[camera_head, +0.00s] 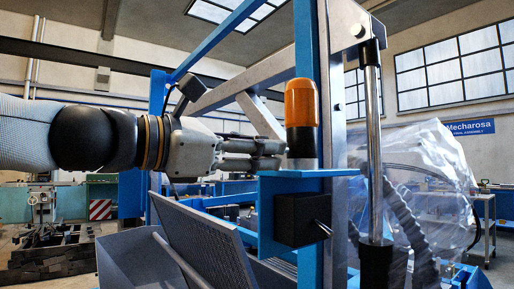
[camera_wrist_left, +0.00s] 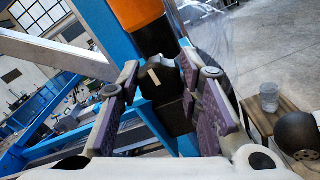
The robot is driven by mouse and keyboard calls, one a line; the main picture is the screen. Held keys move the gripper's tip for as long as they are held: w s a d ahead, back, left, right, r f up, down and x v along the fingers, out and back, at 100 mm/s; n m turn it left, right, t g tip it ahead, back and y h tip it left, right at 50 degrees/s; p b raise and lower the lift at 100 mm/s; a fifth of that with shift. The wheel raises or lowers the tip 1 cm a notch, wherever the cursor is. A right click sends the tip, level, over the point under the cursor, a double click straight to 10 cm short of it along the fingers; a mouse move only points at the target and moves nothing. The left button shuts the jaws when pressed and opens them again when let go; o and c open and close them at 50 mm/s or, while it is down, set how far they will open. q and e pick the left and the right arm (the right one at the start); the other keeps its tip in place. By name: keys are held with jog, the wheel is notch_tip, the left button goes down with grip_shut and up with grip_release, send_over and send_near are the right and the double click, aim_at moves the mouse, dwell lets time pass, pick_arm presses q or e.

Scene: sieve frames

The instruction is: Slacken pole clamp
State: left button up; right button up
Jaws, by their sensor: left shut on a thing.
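My left gripper (camera_head: 280,152) reaches in from the left, level with the lower end of an orange-capped cylinder (camera_head: 300,102). In the left wrist view my left gripper (camera_wrist_left: 160,72) has its two purple-padded fingers on either side of a dark part (camera_wrist_left: 154,76) below the orange cap, shut on it. Exactly what this part is, I cannot tell. Below stands a blue bracket (camera_head: 268,215) carrying a black block (camera_head: 298,219) with a short metal lever. A chrome pole (camera_head: 374,150) with black collars stands to the right. Which part is the pole clamp is unclear. My right gripper is out of view.
A blue upright and a grey diagonal beam (camera_head: 248,75) frame the reach. A grey perforated sieve panel (camera_head: 205,243) tilts below my arm. Clear plastic sheeting (camera_head: 425,165) covers a machine at right. A small table (camera_wrist_left: 262,118) stands at right in the wrist view.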

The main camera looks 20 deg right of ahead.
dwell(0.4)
pick_arm(q)
jog(key=o, duration=1.2)
jog(key=v, duration=1.2)
